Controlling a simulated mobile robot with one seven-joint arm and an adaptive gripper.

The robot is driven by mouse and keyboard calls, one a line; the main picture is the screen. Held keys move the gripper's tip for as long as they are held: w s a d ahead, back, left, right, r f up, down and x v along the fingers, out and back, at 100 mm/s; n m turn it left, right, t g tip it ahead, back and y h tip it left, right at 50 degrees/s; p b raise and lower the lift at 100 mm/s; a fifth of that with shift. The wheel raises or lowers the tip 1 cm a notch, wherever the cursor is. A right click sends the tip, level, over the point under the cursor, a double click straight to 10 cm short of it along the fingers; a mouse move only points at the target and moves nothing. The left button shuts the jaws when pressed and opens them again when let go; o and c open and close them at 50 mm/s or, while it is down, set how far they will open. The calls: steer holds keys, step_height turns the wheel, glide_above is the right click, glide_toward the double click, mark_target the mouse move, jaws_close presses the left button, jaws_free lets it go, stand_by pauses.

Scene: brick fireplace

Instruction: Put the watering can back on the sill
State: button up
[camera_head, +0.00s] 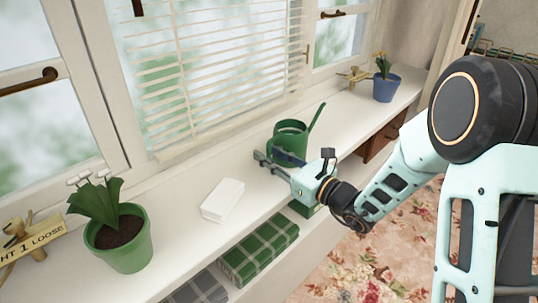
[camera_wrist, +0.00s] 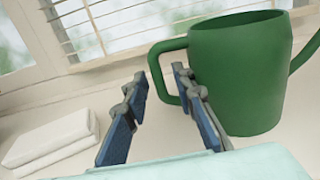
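The green watering can (camera_head: 291,134) appears upright on the white window sill (camera_head: 180,190), near the blind. Its spout points up and to the right; my gripper hides its lower part in the head view. In the wrist view the can (camera_wrist: 240,75) fills the upper right, with its loop handle (camera_wrist: 155,68) on its left side. My gripper (camera_head: 267,155) is beside the can, on its near side. In the wrist view its fingers (camera_wrist: 160,75) are apart, with the handle's outer side seen between the tips. The right finger overlaps the can; I cannot tell whether it touches.
A white stack (camera_head: 222,199) lies left of my gripper. A green potted plant (camera_head: 119,236) and a wooden sign (camera_head: 31,243) stand farther left. A blue pot (camera_head: 386,87) and a brass tap-like object (camera_head: 354,76) stand right. Plaid boxes (camera_head: 258,250) sit below the sill.

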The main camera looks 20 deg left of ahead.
steer(key=shift+r, duration=0.1)
steer(key=shift+r+p, duration=0.2)
steer(key=shift+p, duration=0.1)
steer(key=p+v, duration=0.1)
steer(key=v, duration=1.1)
steer(key=shift+f, duration=0.1)
